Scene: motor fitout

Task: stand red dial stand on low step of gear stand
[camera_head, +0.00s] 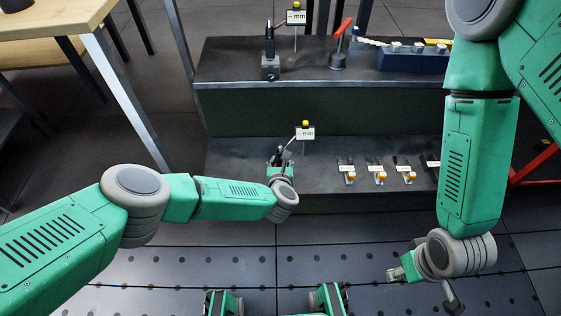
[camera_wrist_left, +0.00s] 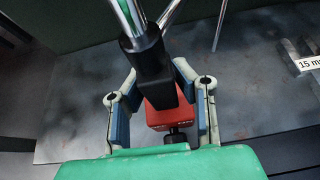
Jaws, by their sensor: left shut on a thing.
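The gear stand has a dark low step (camera_head: 325,178) and a higher step behind it. My left gripper (camera_head: 280,160) is over the left part of the low step. In the left wrist view its fingers (camera_wrist_left: 160,105) are closed around the red dial stand, with a red block (camera_wrist_left: 165,115) between them. A black clamp block (camera_wrist_left: 150,60) and shiny rods rise above the red part. In the head view the gripper mostly hides the stand. Whether its base touches the step cannot be told. My right gripper (camera_head: 400,269) is low at the right, in front of the stand; its fingers are unclear.
Several small labelled tools (camera_head: 378,172) lie on the low step to the right. The top step holds a black dial stand (camera_head: 270,65), a red-handled part (camera_head: 339,50) and a blue block (camera_head: 405,58).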

